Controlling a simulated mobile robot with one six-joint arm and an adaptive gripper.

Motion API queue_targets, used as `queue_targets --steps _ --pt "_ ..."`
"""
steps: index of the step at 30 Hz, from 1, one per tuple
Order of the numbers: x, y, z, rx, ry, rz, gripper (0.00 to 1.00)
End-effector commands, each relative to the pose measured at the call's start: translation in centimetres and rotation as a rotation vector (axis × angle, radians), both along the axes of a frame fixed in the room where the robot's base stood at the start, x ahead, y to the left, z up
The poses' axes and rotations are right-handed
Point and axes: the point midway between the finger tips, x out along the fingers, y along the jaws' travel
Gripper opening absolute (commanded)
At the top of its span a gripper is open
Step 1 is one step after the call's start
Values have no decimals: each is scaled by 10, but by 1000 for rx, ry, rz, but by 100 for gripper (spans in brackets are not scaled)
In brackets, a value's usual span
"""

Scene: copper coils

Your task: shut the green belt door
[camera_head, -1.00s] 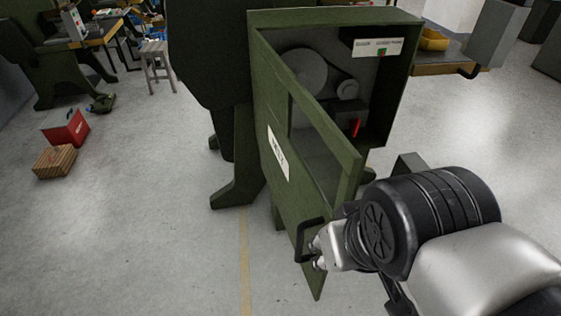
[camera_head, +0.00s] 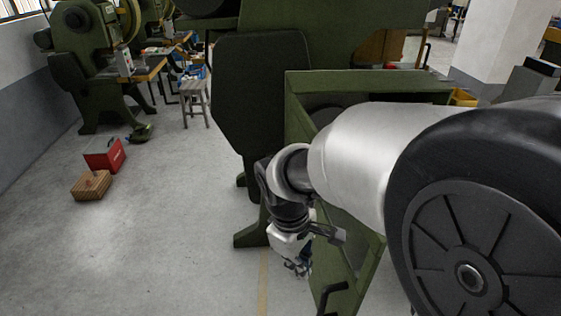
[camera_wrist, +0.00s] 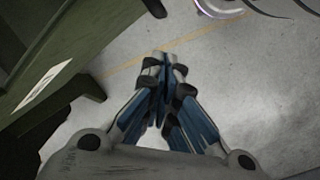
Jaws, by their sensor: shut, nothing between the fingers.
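The green belt door (camera_head: 352,258) stands open, swung out from the left side of its green cabinet (camera_head: 370,84). Its dark handle (camera_head: 335,296) shows near the free edge at the bottom. My arm hides the door's middle and most of the cabinet opening. My gripper (camera_head: 298,268) is shut and empty, pointing down on the outer, left side of the door. In the wrist view, the blue-padded fingers (camera_wrist: 163,62) are together over bare floor. A green panel with a white label (camera_wrist: 44,84) lies to their left, apart from the fingertips.
A large green machine (camera_head: 263,95) stands behind the cabinet, with a foot (camera_head: 250,238) close to my gripper. A red box (camera_head: 105,155), a wooden crate (camera_head: 91,185) and a stool (camera_head: 194,100) stand at left. The floor between is clear.

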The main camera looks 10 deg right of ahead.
Motion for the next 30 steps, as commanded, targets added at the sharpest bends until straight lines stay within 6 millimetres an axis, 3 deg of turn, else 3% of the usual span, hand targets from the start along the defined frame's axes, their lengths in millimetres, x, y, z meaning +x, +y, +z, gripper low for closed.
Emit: queue_targets --steps 6,11,17,28,30 --pt "19 25 -36 -57 126 211 0" --pt "22 31 -50 -70 156 266 0" --pt "19 26 -73 -72 161 269 0" --pt "10 9 -149 -71 161 266 0" --pt "6 0 -150 -70 156 262 0"
